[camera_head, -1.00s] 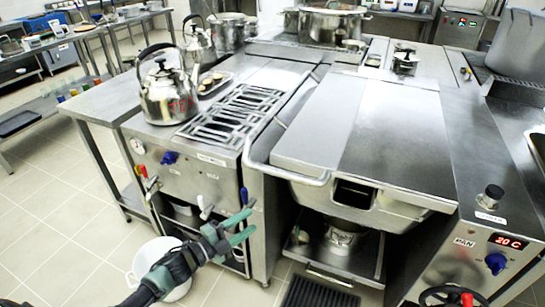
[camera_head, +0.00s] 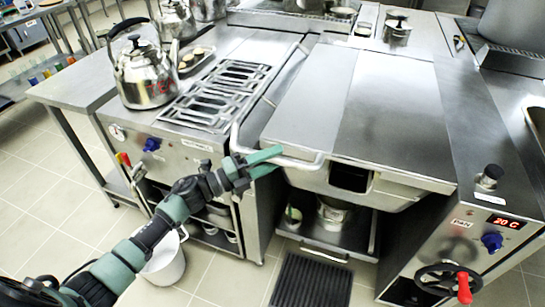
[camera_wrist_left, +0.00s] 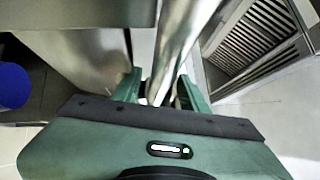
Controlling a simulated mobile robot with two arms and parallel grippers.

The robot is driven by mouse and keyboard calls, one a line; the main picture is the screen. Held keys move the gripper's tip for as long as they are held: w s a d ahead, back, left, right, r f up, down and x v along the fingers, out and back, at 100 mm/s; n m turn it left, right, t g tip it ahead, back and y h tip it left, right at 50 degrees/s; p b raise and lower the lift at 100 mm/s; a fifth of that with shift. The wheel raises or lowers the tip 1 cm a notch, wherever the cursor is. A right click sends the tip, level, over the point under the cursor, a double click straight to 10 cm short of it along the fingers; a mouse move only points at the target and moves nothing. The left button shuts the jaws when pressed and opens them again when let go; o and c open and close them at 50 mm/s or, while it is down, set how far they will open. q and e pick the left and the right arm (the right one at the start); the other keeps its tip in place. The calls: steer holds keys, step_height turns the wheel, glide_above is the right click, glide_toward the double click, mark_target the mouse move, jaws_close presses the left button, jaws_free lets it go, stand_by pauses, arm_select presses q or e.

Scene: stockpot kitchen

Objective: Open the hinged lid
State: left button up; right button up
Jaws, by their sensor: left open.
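The hinged lid (camera_head: 385,110) is a flat steel cover lying shut on the pan unit. In the left wrist view a steel bar (camera_wrist_left: 177,40) runs down between the two green fingers (camera_wrist_left: 160,92). I cannot tell whether either finger touches it. My right gripper is not in view.
A kettle (camera_head: 147,85) and a grate (camera_head: 222,92) are on the stove at left. A white bucket (camera_head: 166,262) stands on the floor below my left arm. A red-handled wheel (camera_head: 448,284) and a 20 C display (camera_head: 505,222) are on the right panel.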

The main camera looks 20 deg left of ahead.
arm_select(q)
jaws_close()
stand_by(1.4)
